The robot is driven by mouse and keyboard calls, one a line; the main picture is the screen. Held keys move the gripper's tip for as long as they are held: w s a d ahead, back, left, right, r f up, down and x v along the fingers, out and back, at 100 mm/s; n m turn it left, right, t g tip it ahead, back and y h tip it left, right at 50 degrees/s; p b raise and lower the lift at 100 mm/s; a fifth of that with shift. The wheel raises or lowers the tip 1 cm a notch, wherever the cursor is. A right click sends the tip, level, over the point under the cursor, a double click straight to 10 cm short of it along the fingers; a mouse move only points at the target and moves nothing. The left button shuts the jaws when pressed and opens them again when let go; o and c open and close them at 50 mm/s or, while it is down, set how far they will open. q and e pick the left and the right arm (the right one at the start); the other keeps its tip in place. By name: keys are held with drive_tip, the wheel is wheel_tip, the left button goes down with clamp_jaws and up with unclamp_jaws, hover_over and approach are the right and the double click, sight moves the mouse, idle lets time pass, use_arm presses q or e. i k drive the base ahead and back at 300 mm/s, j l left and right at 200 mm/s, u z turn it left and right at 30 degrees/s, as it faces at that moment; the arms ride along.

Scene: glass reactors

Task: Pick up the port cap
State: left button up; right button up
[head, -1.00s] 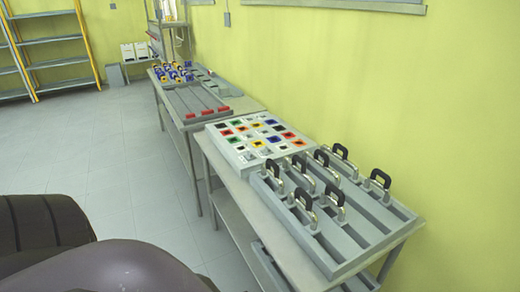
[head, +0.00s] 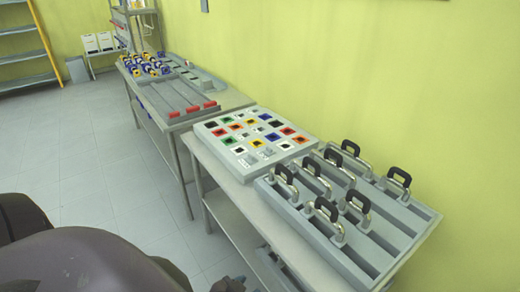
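I cannot tell which object is the port cap. Several black-handled metal pieces (head: 355,201) stand upright in a grey slotted rack (head: 367,268) on the near table at right. Small blue and yellow pieces (head: 146,66) crowd the back of the farther table, too small to make out. Neither gripper shows clearly. Dark rounded parts of my own arm fill the lower left, and a small dark part is cut off at the bottom edge.
A grey board with coloured squares (head: 224,153) lies behind the rack on the near table (head: 231,181). The farther table holds a grey tray with red blocks (head: 171,115). A yellow-green wall runs close behind. Floor (head: 90,150) at left is clear.

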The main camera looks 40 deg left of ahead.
sight(269, 152)
drive_tip(key=j, duration=3.55)
